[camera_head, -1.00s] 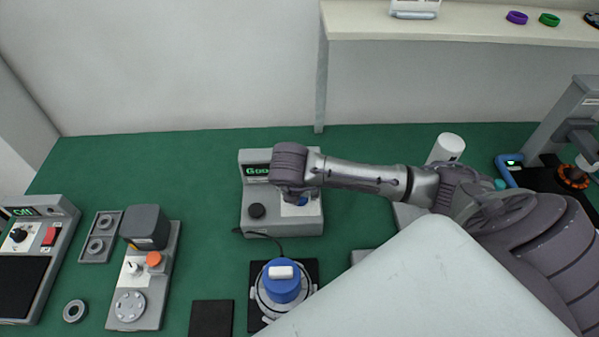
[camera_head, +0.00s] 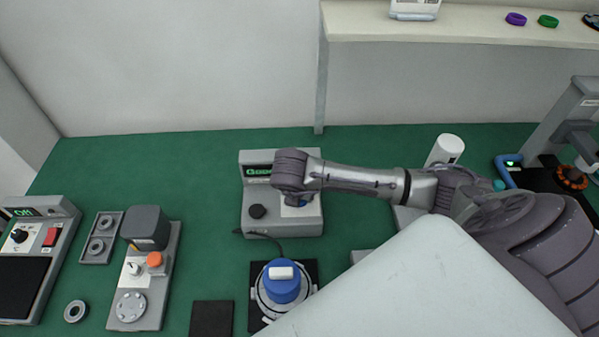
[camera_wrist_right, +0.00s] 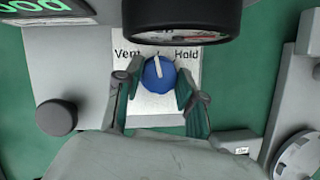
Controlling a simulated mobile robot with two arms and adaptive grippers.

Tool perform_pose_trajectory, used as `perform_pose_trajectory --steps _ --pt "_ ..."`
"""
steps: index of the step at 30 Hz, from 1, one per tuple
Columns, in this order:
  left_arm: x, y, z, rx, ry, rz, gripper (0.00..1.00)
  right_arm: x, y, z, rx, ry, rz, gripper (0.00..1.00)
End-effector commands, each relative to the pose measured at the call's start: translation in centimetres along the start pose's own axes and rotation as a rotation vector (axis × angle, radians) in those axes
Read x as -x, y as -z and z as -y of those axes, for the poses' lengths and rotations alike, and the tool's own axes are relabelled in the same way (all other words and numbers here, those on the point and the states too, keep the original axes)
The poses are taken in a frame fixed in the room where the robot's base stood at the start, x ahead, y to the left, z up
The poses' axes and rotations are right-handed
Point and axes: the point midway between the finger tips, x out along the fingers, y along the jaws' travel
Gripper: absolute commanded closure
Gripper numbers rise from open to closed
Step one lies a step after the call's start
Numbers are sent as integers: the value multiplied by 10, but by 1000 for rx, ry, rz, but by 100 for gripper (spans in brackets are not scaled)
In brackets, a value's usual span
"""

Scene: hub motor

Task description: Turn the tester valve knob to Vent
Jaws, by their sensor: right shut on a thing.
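The tester (camera_head: 257,224) is a grey box on the green bench, with a green "Good" display (camera_head: 258,171). In the right wrist view, its blue valve knob (camera_wrist_right: 154,82) sits on a white plate (camera_wrist_right: 152,105) printed "Vent" on the left and "Hold" on the right. The knob's white pointer points nearly straight up, between the two words and slightly left. My right gripper (camera_wrist_right: 160,80) is shut on the knob, a finger on either side. In the head view, my right wrist mostly hides the knob and fingers. My left gripper is not in view.
A dark round gauge (camera_wrist_right: 182,18) stands just above the knob. A black knob (camera_wrist_right: 56,117) is on the tester's left. A blue-topped hub motor (camera_head: 282,288) sits in front of the tester.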

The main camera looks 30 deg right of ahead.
Motion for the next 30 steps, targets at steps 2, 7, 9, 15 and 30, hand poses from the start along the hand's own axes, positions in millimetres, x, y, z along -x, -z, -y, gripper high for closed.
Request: perform_pose_trajectory --steps 2,7,9,15,30 --pt "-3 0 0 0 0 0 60 -1 0 0 10 -5 1 96" --pt "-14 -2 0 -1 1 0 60 -3 0 1 67 -29 3 96" --pt "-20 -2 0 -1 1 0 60 -4 0 1 105 -46 3 96" --pt "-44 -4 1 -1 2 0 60 -5 0 2 244 -104 6 96" --pt "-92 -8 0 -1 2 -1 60 -3 -1 3 550 -229 6 96"
